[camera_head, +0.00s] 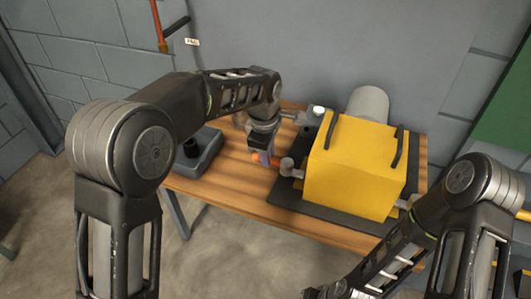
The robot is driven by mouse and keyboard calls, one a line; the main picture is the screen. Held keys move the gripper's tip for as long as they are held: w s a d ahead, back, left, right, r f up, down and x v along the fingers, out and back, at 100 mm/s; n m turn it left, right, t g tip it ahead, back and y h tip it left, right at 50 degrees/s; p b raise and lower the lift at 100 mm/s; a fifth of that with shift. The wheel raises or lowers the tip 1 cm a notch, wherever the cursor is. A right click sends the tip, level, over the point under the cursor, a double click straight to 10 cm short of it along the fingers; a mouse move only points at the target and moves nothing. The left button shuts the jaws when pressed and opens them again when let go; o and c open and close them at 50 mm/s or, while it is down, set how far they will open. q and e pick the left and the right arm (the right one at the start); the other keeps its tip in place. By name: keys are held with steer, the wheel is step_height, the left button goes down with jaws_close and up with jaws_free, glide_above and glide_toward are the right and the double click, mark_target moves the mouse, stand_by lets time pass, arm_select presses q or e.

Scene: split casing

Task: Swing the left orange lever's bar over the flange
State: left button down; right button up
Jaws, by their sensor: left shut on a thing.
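The yellow casing (352,172) sits on a dark mat on the wooden table, with two black handles on top. A grey round fitting (287,166) sticks out at its left side; I cannot tell if it is part of the flange. My left gripper (264,158) points down just left of this fitting and is shut on the left orange lever (275,162). Only small orange bits show around the fingers, and the bar's exact angle is hidden.
A dark grey tray (200,155) with a black cylinder in it stands left on the table (225,187). A grey cylinder (368,103) is behind the casing. A white-topped object (318,110) stands at the casing's back left. The table's front left is clear.

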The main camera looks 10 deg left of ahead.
stand_by(0.4)
arm_select(q)
steer(key=c, duration=1.3)
jaws_free()
steer(key=shift+c, duration=0.2)
step_height(320, 180, up, 8)
steer(key=s, duration=0.1)
steer(key=shift+a+f, duration=0.15)
steer(key=shift+s, duration=0.1)
